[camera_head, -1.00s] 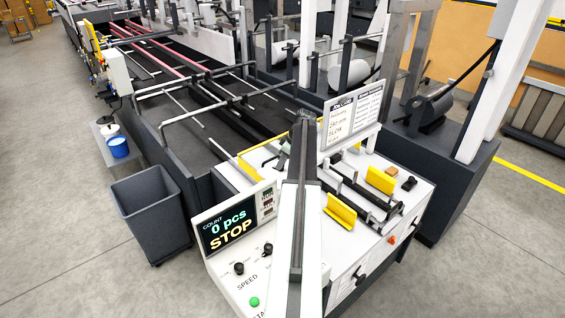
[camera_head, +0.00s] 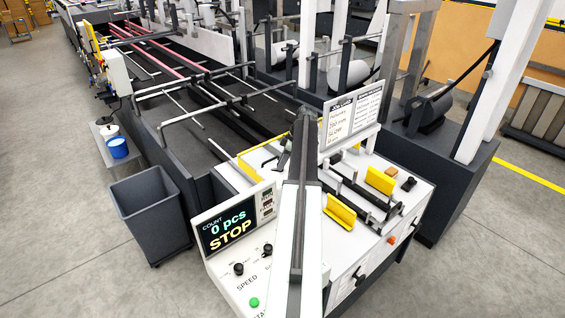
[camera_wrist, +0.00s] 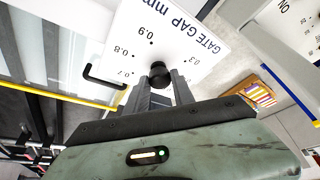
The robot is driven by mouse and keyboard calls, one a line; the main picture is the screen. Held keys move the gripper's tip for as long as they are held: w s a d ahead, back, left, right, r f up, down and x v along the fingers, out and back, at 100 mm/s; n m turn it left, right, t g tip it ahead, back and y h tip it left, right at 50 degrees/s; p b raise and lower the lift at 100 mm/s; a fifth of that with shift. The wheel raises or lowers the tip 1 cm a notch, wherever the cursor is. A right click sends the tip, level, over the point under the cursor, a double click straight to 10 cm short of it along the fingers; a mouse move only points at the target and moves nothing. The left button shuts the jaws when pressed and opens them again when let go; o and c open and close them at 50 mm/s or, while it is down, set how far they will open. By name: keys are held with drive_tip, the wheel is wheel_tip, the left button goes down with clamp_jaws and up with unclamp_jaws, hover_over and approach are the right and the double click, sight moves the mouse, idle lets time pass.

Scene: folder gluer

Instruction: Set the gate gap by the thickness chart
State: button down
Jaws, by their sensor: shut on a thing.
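In the wrist view, a white dial plate (camera_wrist: 185,40) reads "GATE GAP mm", with dots and numbers including 0.7, 0.8, 0.9 and 0.3. A round black knob (camera_wrist: 160,71) sits at its lower edge in view. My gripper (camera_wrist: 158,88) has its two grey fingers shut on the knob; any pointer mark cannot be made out. In the head view, my arm hides the gripper and knob. The job card and chart board (camera_head: 351,115) stands behind the machine's feed end; its small text is mostly unreadable. Its edge may show at the wrist view's upper right.
The control panel display (camera_head: 229,221) reads "0 pcs STOP". Yellow guides (camera_head: 341,212) and dark rails lie right of my arm.

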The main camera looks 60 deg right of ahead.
drive_tip(key=shift+s, duration=0.15)
drive_tip(key=c, duration=1.1)
unclamp_jaws()
drive_tip(key=p+v, duration=0.7)
drive_tip(key=v, duration=0.1)
drive_tip(key=shift+f, duration=0.1)
